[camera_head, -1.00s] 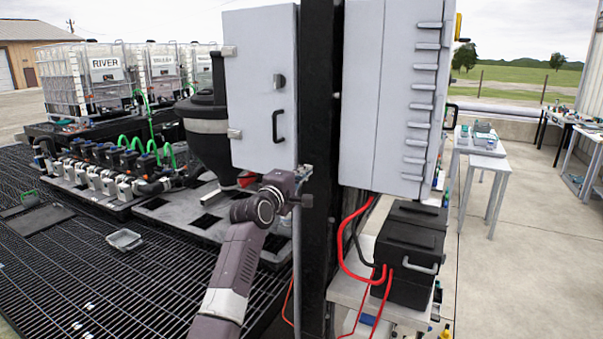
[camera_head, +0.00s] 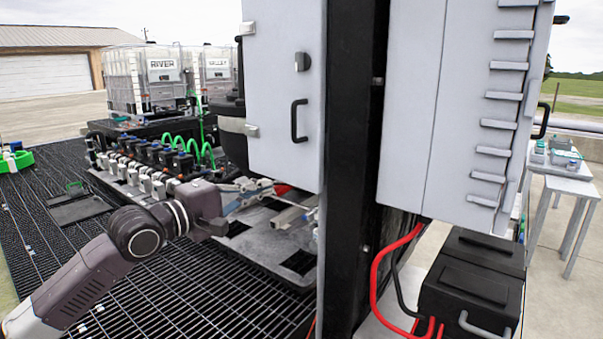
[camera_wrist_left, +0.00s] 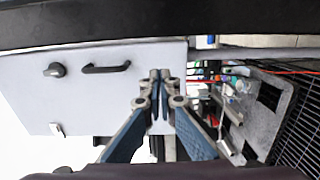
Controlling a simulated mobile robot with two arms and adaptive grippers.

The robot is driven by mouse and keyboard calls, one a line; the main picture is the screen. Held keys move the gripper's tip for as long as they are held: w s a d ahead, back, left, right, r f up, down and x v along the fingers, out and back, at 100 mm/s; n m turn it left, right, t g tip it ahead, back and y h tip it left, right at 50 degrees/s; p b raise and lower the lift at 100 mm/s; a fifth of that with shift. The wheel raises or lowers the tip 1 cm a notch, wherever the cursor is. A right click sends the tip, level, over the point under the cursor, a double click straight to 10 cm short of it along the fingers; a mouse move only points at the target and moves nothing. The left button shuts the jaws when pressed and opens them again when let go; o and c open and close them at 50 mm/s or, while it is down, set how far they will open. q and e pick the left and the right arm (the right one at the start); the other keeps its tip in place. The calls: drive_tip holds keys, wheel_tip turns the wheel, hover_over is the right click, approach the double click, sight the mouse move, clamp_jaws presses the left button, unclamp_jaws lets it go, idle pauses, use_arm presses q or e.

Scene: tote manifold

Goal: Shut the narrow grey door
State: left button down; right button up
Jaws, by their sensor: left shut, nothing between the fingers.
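A narrow light-grey door (camera_head: 280,90) with a black handle (camera_head: 299,120) and a dark knob hangs left of a black post. My left gripper (camera_head: 270,186) is low and left of the door handle, near the door's lower edge. In the left wrist view its blue fingers (camera_wrist_left: 160,78) are together and empty, overlapping the door's lower edge; contact is unclear. My right gripper is out of view.
A black post (camera_head: 352,170) stands right of the door, then a larger grey cabinet (camera_head: 410,110) with ledges. Below it is a black box (camera_head: 470,285) with red cables. Green hoses and blue-topped valves (camera_head: 165,145) sit behind my arm. Dark grating (camera_head: 60,240) spreads left.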

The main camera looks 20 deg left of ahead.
sight(312, 166)
use_arm(q)
drive_tip(key=p+x, duration=0.2)
drive_tip(key=x, duration=0.2)
drive_tip(key=p+x, duration=0.1)
drive_tip(key=x, duration=0.3)
drive_tip(key=p+x, duration=0.2)
drive_tip(key=x, duration=0.2)
drive_tip(key=shift+w+d+r+p, duration=0.15)
drive_tip(key=shift+d+r+p, duration=0.05)
drive_tip(key=shift+r+p, duration=0.1)
drive_tip(key=shift+w+d+f, duration=0.15)
drive_tip(key=shift+w, duration=0.25)
drive_tip(key=shift+x, duration=1.25)
drive_tip(key=shift+s, duration=0.1)
drive_tip(key=shift+r, duration=0.2)
